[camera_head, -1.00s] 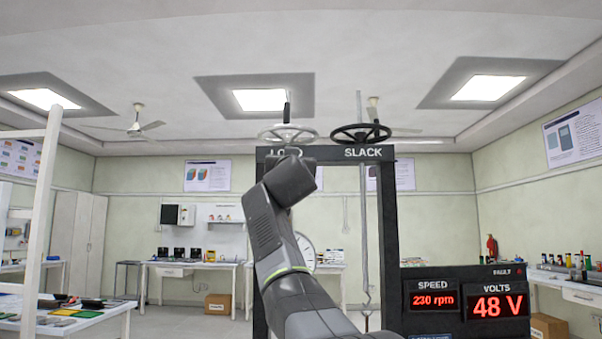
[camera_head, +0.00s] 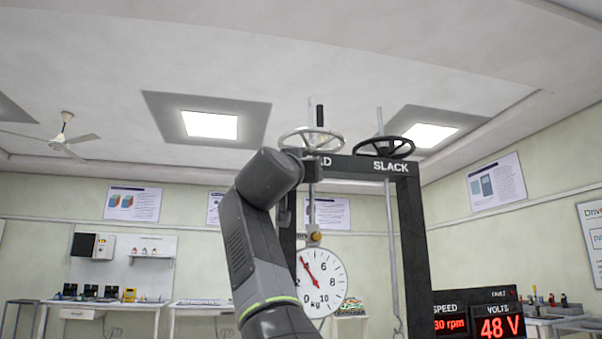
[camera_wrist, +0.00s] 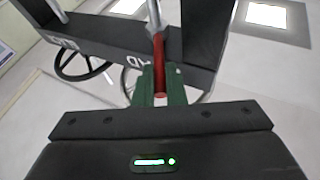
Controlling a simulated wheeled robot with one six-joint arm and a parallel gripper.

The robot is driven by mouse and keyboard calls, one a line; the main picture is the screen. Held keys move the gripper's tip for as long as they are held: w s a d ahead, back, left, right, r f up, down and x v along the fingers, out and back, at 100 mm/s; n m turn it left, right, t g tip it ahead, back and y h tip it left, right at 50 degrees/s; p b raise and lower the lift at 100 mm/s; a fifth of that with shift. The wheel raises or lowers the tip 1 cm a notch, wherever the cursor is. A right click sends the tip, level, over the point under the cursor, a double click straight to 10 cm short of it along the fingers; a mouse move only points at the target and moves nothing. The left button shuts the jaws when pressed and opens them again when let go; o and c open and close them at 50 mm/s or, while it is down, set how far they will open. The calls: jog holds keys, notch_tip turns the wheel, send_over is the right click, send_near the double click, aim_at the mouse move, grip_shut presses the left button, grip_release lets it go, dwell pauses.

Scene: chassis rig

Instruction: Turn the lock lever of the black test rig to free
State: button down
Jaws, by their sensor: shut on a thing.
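The black test rig (camera_head: 408,230) stands right of my arm in the head view. Its top beam reads SLACK at right, and LOAD is partly hidden. A pale handwheel (camera_head: 312,138) and a black handwheel (camera_head: 384,147) sit on top. A dial in kg (camera_head: 322,282) hangs within the frame. In the wrist view, a red lever (camera_wrist: 160,82) projects from beside the rig's beam (camera_wrist: 100,45), below a metal rod. My gripper (camera_wrist: 160,75), with green fingers, is shut on the red lever. In the head view my arm hides the gripper and lever.
A display (camera_head: 480,316) right of the rig shows 48 V and a partly hidden rpm figure. A metal rod with a hook (camera_head: 393,260) hangs below the black wheel. Benches (camera_head: 205,305) stand far back at left.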

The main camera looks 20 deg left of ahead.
jog(key=shift+a+f+m+h, duration=0.1)
jog(key=shift+a+m+h, duration=0.2)
jog(key=shift+h, duration=0.3)
jog(key=c, duration=1.8)
grip_release()
jog(key=shift+o, duration=0.2)
jog(key=shift+s+d, duration=0.1)
jog(key=a+b+v, duration=0.1)
jog(key=b+v, duration=0.4)
jog(key=v, duration=0.8)
jog(key=shift+s+d+f, duration=0.25)
jog(key=shift+d, duration=0.15)
